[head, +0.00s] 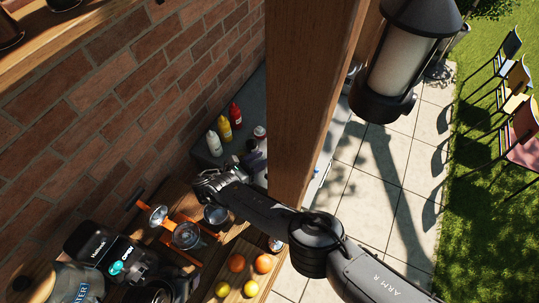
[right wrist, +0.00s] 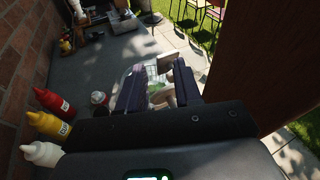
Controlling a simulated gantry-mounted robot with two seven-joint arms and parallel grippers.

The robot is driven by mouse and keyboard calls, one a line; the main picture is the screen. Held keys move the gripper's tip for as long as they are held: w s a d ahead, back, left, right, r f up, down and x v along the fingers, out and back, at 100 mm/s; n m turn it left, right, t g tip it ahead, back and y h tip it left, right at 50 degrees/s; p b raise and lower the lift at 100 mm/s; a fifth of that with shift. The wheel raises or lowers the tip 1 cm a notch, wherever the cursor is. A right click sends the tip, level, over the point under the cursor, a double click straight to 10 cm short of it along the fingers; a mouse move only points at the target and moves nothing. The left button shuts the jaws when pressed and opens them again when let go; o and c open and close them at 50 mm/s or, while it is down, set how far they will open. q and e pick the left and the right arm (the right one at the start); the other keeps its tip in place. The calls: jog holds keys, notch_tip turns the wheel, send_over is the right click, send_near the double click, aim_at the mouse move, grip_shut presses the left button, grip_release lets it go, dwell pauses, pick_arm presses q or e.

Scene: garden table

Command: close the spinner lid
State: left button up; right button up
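My right arm reaches in from the lower right in the head view. My right gripper (head: 256,158) is at the grey counter, partly hidden by the wooden post. In the right wrist view, the two dark fingers of the right gripper (right wrist: 159,91) are apart. A pale, see-through thing with some green (right wrist: 158,75) shows in the gap between them. It may be the spinner, but I cannot tell whether its lid is open or whether the fingers touch it. I cannot pick out the spinner in the head view. My left gripper is not in view.
White (head: 213,143), yellow (head: 225,131) and red (head: 235,115) bottles stand left of the right gripper. A wooden post (head: 313,100) rises close to its right. Oranges (head: 264,262), lemons (head: 250,288) and an orange-framed juicer (head: 186,235) crowd the near wooden table. A brick wall borders the left.

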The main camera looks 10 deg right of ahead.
jog(key=b+v, duration=0.1)
jog(key=v, duration=0.4)
jog(key=shift+s, duration=0.1)
dwell(0.4)
